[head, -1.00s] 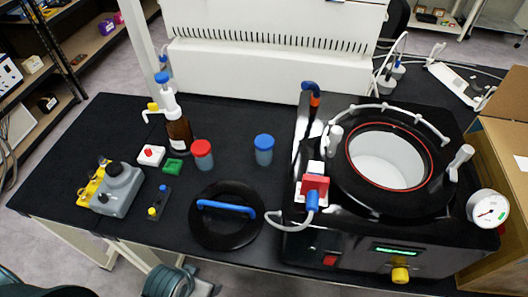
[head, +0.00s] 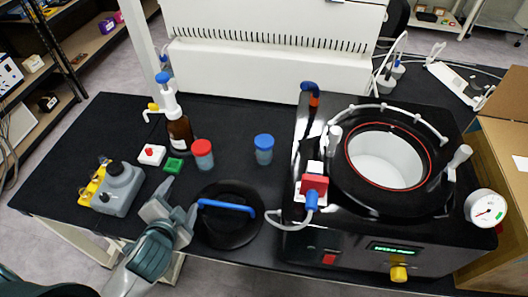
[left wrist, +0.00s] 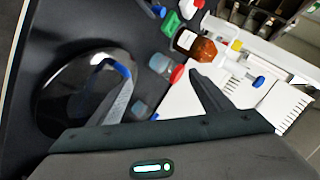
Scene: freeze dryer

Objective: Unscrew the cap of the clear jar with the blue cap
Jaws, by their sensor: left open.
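The clear jar with the blue cap (head: 264,151) stands upright on the black bench, left of the freeze dryer. In the left wrist view, part of a clear jar with a bit of blue (left wrist: 140,110) shows low between the fingers, partly hidden. My left gripper (head: 179,199) is open and empty over the front left of the bench, beside the round black lid. It is well to the left of and nearer than the blue-capped jar, not touching it. In the left wrist view, my left gripper's fingers (left wrist: 160,77) are spread apart. My right gripper is out of view.
A red-capped jar (head: 203,155) stands between my left gripper and the blue-capped jar. The round black lid (head: 228,231) with a blue handle lies in front. A brown bottle (head: 180,133) stands behind. The freeze dryer (head: 330,245) fills the right side.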

